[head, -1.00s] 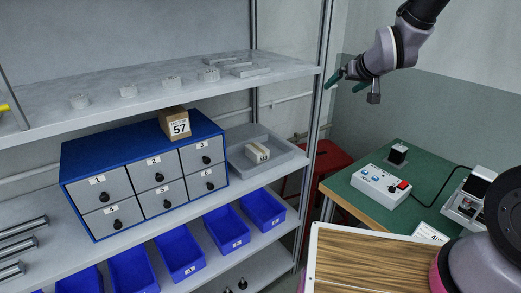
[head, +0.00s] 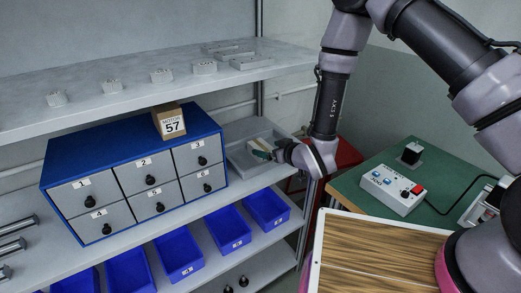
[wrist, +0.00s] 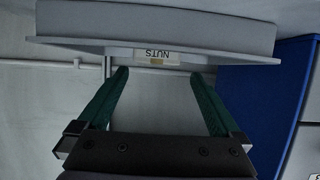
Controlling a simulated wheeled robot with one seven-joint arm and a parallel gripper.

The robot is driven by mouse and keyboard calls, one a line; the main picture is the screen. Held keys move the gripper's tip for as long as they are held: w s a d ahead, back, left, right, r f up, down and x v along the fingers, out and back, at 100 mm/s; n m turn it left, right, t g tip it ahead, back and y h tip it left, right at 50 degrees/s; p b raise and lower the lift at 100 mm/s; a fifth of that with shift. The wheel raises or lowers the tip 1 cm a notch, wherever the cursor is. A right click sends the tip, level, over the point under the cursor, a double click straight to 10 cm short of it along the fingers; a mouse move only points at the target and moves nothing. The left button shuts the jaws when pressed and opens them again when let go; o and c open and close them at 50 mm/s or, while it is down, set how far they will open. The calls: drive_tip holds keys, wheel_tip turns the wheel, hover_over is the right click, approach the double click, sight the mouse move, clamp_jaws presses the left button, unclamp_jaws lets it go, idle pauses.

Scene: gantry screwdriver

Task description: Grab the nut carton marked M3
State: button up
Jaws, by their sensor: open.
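The small cream nut carton (head: 257,145) lies in the grey tray (head: 238,164) on the shelf, right of the blue drawer cabinet. My gripper (head: 271,152) reaches into the tray from the right and partly hides the carton. In the wrist view the carton (wrist: 156,57) shows a label reading NUTS upside down; the M3 mark is not readable now. The two green fingers of my gripper (wrist: 160,73) are apart, with the carton ahead of them and lined up between the tips. Nothing is held.
The blue cabinet (head: 128,140) with numbered drawers stands left of the tray, with a box marked 57 (head: 169,122) on top. An upper shelf (head: 130,94) with grey parts is above. Blue bins (head: 228,228) sit below. A green table (head: 372,169) is at right.

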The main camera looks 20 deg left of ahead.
sight(263, 148)
drive_tip(key=x, duration=0.7)
drive_tip(key=shift+w+d+f, duration=0.15)
drive_tip(key=shift+w+f, duration=0.1)
drive_tip(key=shift+f, duration=0.2)
clamp_jaws()
drive_tip(key=shift+r, duration=0.1)
